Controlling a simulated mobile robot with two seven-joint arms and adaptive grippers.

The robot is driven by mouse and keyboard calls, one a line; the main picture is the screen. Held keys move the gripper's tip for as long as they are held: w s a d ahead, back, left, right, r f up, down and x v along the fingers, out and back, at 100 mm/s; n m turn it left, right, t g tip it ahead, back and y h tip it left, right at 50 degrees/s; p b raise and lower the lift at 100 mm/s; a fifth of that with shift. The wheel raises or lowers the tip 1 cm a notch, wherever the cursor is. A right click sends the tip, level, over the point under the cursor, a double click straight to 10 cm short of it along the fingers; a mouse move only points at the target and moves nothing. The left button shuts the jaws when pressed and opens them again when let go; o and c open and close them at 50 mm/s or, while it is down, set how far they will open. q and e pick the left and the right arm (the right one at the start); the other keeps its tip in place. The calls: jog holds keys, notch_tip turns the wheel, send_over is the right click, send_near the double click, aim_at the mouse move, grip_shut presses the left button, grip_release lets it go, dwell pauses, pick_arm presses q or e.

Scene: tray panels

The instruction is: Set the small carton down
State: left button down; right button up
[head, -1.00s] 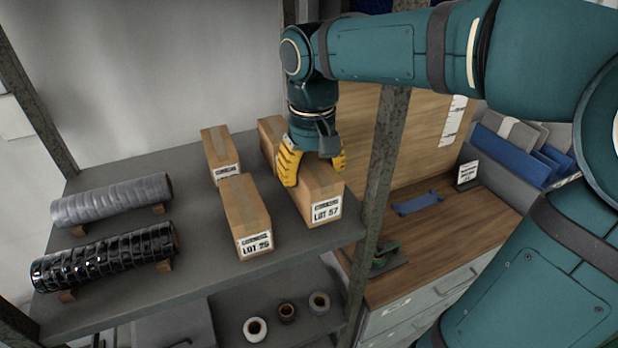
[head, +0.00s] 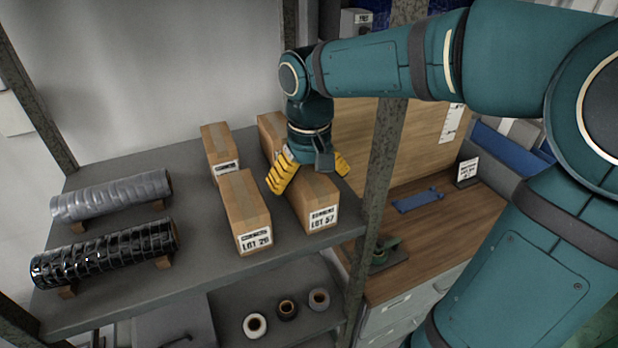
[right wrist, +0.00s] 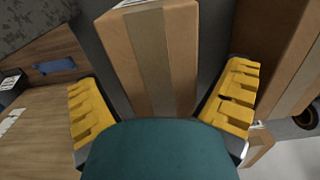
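A brown carton marked LOT 57 (head: 319,211) sits near the right front of the grey shelf. It looks upright, and its top is partly hidden by my right gripper (head: 309,183). That gripper's yellow fingers straddle the carton and are spread. In the right wrist view the carton (right wrist: 160,60) lies between the fingers (right wrist: 160,95), with gaps on both sides. Which carton counts as the small one is not clear. My left gripper is not in view.
A LOT 26 carton (head: 245,210) stands close on the left of the gripper. Another carton (head: 220,150) stands behind, and one (head: 268,128) is partly hidden behind my gripper. Two wrapped rolls lie left on the shelf (head: 190,262). A metal post (head: 378,180) rises close on the right.

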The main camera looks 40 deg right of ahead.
jog(key=shift+r, duration=0.15)
notch_tip(320, 180, up, 8)
jog(key=shift+f+p, duration=0.2)
jog(key=shift+p, duration=0.25)
dwell(0.6)
